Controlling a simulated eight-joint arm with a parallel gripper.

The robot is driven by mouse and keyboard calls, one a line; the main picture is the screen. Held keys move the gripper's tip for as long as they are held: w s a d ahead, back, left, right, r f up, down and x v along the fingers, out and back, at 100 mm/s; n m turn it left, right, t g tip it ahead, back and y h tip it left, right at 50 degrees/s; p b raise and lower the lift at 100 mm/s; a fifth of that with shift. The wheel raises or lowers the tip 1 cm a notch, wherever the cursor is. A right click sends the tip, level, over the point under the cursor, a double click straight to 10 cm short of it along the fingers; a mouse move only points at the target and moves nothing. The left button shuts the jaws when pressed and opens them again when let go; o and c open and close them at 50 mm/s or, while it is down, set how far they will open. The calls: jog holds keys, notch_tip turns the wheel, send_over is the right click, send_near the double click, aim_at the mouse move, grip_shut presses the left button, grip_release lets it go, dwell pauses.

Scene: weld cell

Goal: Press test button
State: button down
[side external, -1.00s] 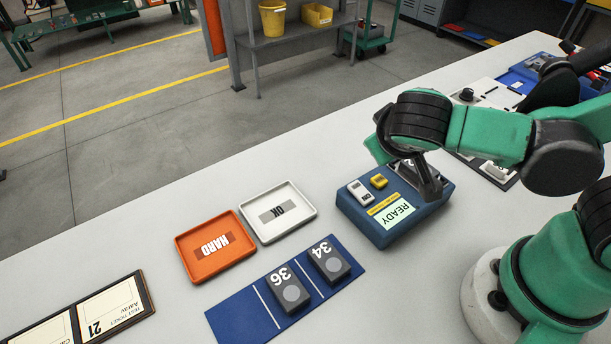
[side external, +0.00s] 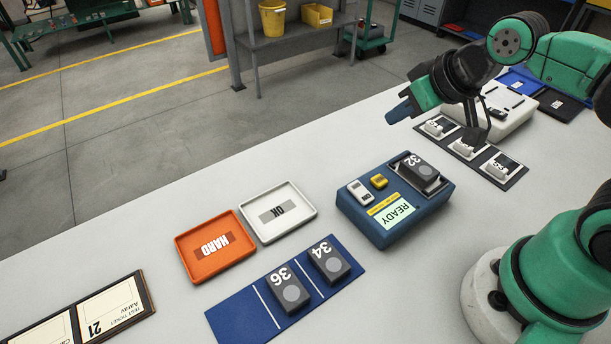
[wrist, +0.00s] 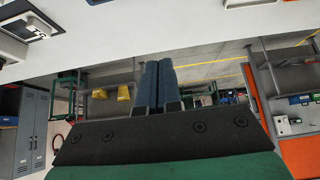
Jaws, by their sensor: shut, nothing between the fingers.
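The blue tester (side external: 388,232) stands on the light table. Its screen (side external: 393,214) reads READY. A small yellow button (side external: 379,181) and a white labelled button or switch (side external: 361,193) sit on its top. A dark block marked 32 (side external: 418,172) lies in the recess at the tester's right end. My gripper (side external: 398,112) is raised in the air behind and above the tester, clear of it. In the wrist view my gripper's blue fingers (wrist: 158,84) are together with nothing between them. The tester's buttons are not visible in the wrist view.
An orange HARD tray (side external: 192,266) and a white OK tray (side external: 304,206) lie left of the tester. Blocks 36 (side external: 288,291) and 34 (side external: 329,263) lie on a blue mat (side external: 240,318). A dark plate with several pale pieces (side external: 512,182) lies to the right.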

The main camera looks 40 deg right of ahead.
notch_tip(320, 180, up, 5)
jog(key=n+g, duration=0.7)
jog(key=n, duration=1.1)
send_over(380, 179)
jog(key=shift+r, duration=0.15)
notch_tip(380, 179, down, 14)
